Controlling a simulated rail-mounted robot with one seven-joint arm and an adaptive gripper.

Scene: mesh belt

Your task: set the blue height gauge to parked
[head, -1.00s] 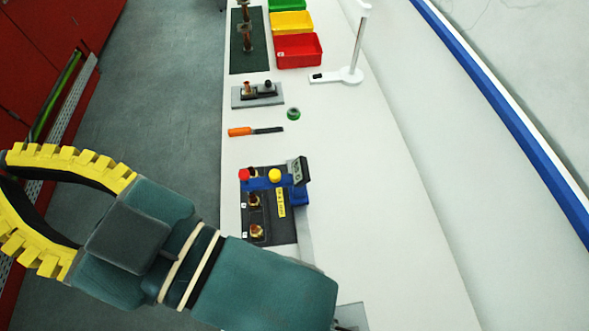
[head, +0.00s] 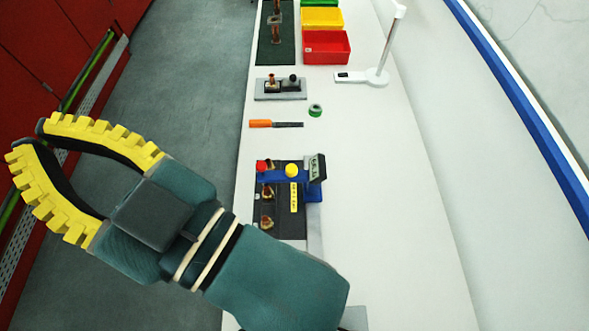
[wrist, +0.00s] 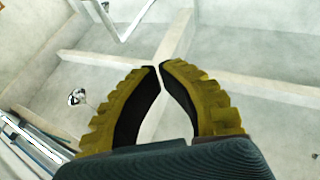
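The blue height gauge (head: 280,175) is a blue bar across the far end of a black plate (head: 288,222) on the white bench. It carries a red knob (head: 262,166) at its left, a yellow knob (head: 291,170) and a tilted grey display (head: 317,168) at its right. Copper-coloured parts (head: 267,192) stand on the plate. My gripper (head: 30,138) is left of the bench, above the floor, well apart from the gauge. In the wrist view its yellow fingertips (wrist: 159,66) all but meet, with nothing held. The gauge does not show there.
An orange-handled tool (head: 275,124), a green ring (head: 315,110) and a grey block with small parts (head: 280,90) lie beyond the gauge. A white stand (head: 378,76) and a red bin (head: 326,47) are farther back. The bench right of the gauge is clear.

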